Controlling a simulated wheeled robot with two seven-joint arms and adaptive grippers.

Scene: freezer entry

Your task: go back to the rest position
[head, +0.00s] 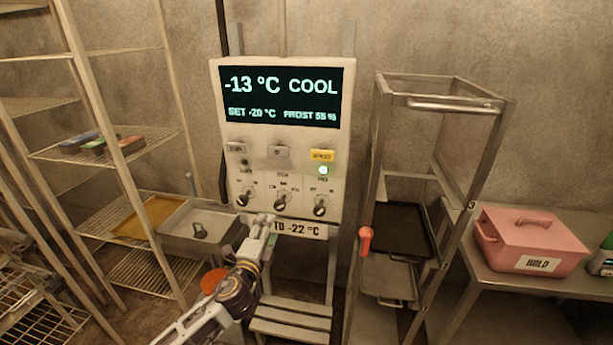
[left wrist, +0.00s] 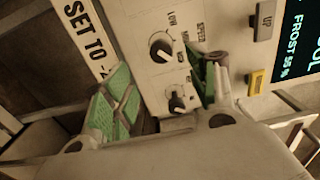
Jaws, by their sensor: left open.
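The control panel (head: 282,135) stands upright against the wall. Its screen (head: 281,97) reads -13 °C COOL, SET -20 °C, FROST 55 %. Below are two pale buttons, a yellow button (head: 321,156) with a lit green lamp under it, and three dark knobs (head: 282,201). A plate under the panel, partly hidden, ends in "TO -22 °C". My left gripper (head: 260,228) is at the panel's lower edge, below the knobs. In the left wrist view the green-padded fingers (left wrist: 162,92) are apart, with knobs (left wrist: 161,50) showing between them; contact cannot be told. My right gripper is not in view.
A wire shelf rack (head: 105,150) stands left, with a grey tub (head: 205,235) near my left arm. A metal frame (head: 490,130) with dark trays and a red-knobbed lever (head: 365,241) stands right of the panel. A pink box (head: 530,238) sits on the right table.

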